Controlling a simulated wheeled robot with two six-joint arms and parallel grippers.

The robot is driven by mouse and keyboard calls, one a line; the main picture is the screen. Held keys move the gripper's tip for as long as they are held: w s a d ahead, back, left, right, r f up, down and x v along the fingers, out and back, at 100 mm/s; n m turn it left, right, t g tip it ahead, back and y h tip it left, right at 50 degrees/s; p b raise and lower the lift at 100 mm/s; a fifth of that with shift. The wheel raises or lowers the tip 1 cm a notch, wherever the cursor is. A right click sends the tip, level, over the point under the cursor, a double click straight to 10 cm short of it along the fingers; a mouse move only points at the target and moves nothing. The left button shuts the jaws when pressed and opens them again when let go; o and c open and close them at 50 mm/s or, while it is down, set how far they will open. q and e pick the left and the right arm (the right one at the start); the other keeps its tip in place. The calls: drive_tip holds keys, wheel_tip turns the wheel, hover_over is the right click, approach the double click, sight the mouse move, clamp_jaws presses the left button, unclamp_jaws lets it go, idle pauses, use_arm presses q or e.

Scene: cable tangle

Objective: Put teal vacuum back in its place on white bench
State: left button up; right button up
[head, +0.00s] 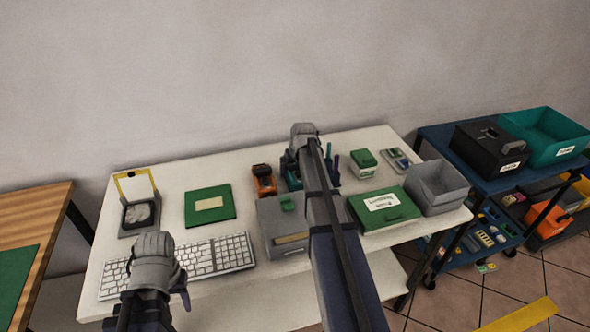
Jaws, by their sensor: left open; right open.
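The white bench (222,298) stands against the wall in the head view. Teal parts, probably the teal vacuum (293,180), show near its back middle, largely hidden by my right arm. My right gripper (311,175) is open and points down over these teal parts, its fingers to either side; I cannot tell whether it touches them. My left gripper (148,310) is open over the front left of the bench, by the keyboard, with nothing seen in it. The vacuum's place on the bench cannot be made out.
On the bench are a keyboard (215,257), green case (209,204), orange tool (264,180), grey box (282,240), green labelled box (384,209) and open grey bin (437,187). A blue cart (438,135) stands right, a wooden table (42,214) left.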

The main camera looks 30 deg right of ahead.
drive_tip(key=p+v, duration=1.1)
drive_tip(key=v, duration=0.1)
drive_tip(key=shift+r, duration=0.1)
drive_tip(key=shift+s+a, duration=0.1)
drive_tip(key=shift+a, duration=0.25)
drive_tip(key=s+a+f+n+g, duration=0.15)
drive_tip(key=s+a, duration=0.25)
drive_tip(key=a, duration=0.6)
drive_tip(key=s+a+n+g, duration=0.1)
drive_tip(key=s+a+n, duration=0.15)
drive_tip(key=a, duration=0.75)
drive_tip(key=s+a+n+g, duration=0.2)
drive_tip(key=s+a, duration=1.3)
drive_tip(key=s, duration=0.1)
drive_tip(key=shift+s+a+n, duration=0.25)
drive_tip(key=shift+n, duration=0.05)
drive_tip(key=shift+d, duration=0.1)
